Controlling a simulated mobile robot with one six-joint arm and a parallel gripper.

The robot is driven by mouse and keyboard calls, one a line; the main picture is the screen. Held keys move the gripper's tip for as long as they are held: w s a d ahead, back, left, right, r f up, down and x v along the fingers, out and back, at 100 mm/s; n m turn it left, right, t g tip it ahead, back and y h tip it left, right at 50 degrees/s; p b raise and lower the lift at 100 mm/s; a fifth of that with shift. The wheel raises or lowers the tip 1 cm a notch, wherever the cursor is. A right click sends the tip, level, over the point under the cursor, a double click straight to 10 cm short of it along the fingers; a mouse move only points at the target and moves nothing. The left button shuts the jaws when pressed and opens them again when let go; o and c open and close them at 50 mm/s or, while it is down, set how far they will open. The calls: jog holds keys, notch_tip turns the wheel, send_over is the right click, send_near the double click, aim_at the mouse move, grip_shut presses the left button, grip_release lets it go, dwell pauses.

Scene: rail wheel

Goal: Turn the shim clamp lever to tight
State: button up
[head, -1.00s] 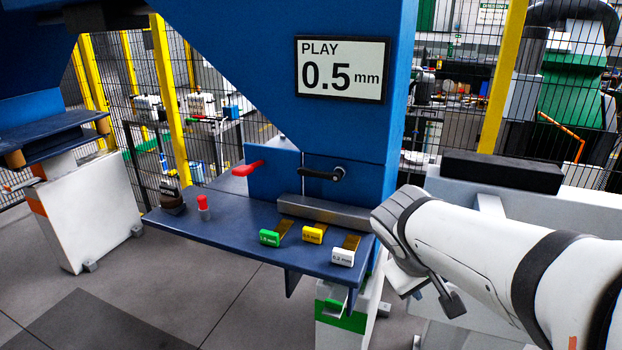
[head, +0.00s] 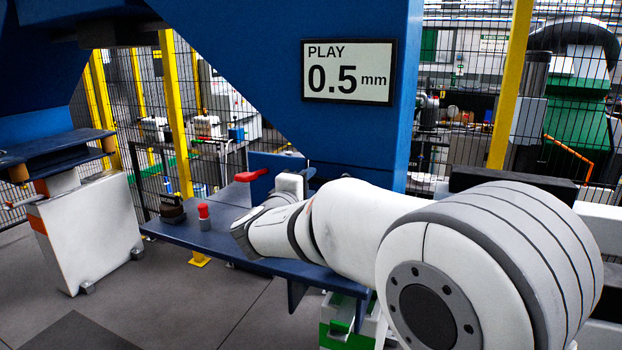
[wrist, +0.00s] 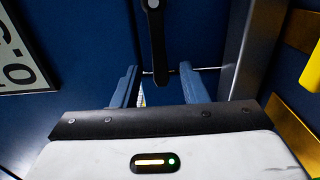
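The black lever (wrist: 157,38) shows in the wrist view on the dark blue panel (wrist: 95,45), running from the top edge down towards my fingers. Its lower end lies between the tips of my gripper (wrist: 159,70) as seen from the wrist. The fingers are apart, one on each side. I cannot tell whether either touches the lever. In the head view my arm hides the black lever and my fingertips. A red lever (head: 250,175) sticks out at the left of the panel in the head view.
A PLAY 0.5 mm sign (head: 347,71) hangs above. A red-topped peg (head: 204,217) and a dark block (head: 172,208) stand on the blue shelf (head: 185,233). A metal bar (wrist: 236,55) and a yellow shim tab (wrist: 312,68) lie right in the wrist view.

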aim_at(313, 181)
jog(key=x, duration=0.4)
jog(key=shift+w+p, duration=0.1)
jog(key=shift+p, duration=0.25)
jog(key=shift+c, duration=0.5)
grip_shut()
